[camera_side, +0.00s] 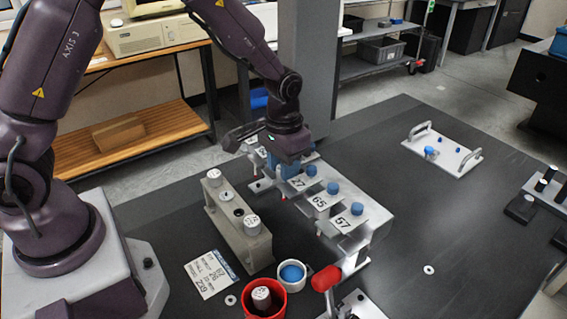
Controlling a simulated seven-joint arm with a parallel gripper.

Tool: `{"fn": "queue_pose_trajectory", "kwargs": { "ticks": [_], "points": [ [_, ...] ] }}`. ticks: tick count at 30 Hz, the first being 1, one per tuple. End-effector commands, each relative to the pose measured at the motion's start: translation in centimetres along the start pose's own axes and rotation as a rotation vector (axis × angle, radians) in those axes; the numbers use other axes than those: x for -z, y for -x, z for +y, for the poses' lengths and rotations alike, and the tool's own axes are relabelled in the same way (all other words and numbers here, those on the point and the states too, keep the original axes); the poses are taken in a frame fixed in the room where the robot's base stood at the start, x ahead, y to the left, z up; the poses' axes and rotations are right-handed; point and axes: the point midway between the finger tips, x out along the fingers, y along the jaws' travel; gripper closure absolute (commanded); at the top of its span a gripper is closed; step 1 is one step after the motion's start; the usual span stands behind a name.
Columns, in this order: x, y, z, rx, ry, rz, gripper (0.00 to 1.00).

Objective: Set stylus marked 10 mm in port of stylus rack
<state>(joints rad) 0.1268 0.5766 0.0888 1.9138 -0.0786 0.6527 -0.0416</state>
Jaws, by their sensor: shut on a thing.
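The stylus rack (376,216) is a pale metal stand in the middle of the dark table, with number plates 27, 65 and 57 and blue-topped styli in its row. My gripper (287,160) is low over the far end of the rack, pointing down. It is shut on a blue-topped piece (279,168), which looks like a stylus. The gripper hides much of it, and I cannot read a 10 mm mark. I cannot tell whether its lower end is inside a port or only beside the rack.
A grey block (240,250) with white-topped cylinders stands left of the rack. In front are a printed card (211,273), a red cup (264,301), a white cup with blue inside (293,275) and a red-handled clamp (326,278). A handled plate (441,150) lies right. Free table lies between.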

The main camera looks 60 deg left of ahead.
Motion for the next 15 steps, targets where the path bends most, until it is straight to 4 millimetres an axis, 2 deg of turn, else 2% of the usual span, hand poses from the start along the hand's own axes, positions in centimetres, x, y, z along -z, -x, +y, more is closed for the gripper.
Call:
{"fn": "queue_pose_trajectory", "kwargs": {
  "ticks": [9, 10, 13, 15],
  "points": [
    [-0.02, -0.18, 0.00, 0.000, 0.000, -0.001, 0.88],
    [-0.02, -0.18, 0.00, 0.000, 0.000, -0.001, 0.63],
    [-0.02, -0.18, 0.00, 0.000, 0.000, -0.001, 0.40],
    [-0.02, -0.18, 0.00, 0.000, 0.000, -0.001, 0.40]
  ]
}}
